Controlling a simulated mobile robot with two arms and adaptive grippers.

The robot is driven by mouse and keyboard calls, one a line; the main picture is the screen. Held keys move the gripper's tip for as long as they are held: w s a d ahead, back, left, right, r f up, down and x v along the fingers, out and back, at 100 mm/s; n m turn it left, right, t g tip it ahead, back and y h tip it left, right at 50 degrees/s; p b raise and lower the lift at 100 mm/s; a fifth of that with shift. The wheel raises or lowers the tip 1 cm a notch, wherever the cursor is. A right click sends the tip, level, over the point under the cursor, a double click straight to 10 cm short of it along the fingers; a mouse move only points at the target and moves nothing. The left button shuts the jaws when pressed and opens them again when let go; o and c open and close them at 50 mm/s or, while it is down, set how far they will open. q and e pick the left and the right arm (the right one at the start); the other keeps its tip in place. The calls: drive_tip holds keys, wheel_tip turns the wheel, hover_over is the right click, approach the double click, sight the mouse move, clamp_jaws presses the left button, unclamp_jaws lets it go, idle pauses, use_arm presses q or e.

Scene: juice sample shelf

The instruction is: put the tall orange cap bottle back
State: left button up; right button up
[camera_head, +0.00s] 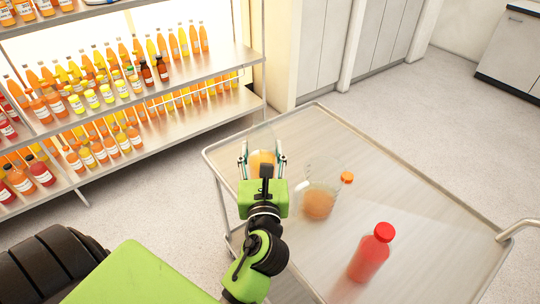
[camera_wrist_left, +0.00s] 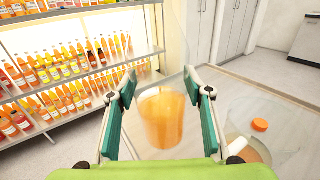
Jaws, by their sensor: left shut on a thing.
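My left gripper (camera_head: 263,160) is shut on a clear container of orange liquid (camera_head: 262,163), at the far left part of the cart top. The wrist view shows this container (camera_wrist_left: 162,118) between the two teal finger pads; its upper part is clear and hard to make out, and I see no cap on it. A second clear vessel with orange liquid (camera_head: 318,204) is on the cart to the right of the gripper. An orange cap (camera_head: 347,177) shows just beyond it; I cannot tell whether it is attached. My right gripper is not in view.
A lit metal shelf (camera_head: 215,62) at the left holds rows of orange, yellow and red bottles. A red bottle with a red cap (camera_head: 369,257) stands on the metal cart (camera_head: 425,190). The cart's right half is mostly clear. Bare floor separates cart and shelf.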

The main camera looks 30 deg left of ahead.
use_arm(q)
drive_tip(key=shift+w+a+f+b, duration=0.5)
drive_tip(key=shift+w+a+f, duration=0.8)
drive_tip(key=shift+w+f, duration=0.7)
drive_tip(key=shift+w+a+f+b, duration=0.55)
drive_tip(key=shift+w+a+f, duration=0.9)
drive_tip(key=shift+f, duration=0.75)
drive_tip(key=shift+w+a+f+b, duration=0.5)
drive_tip(key=shift+w+a+f, duration=0.6)
drive_tip(key=shift+w+f, duration=1)
drive_tip(key=shift+s, duration=0.1)
drive_tip(key=shift+f, duration=0.25)
drive_tip(key=o, duration=1.6)
drive_tip(key=shift+r, duration=0.1)
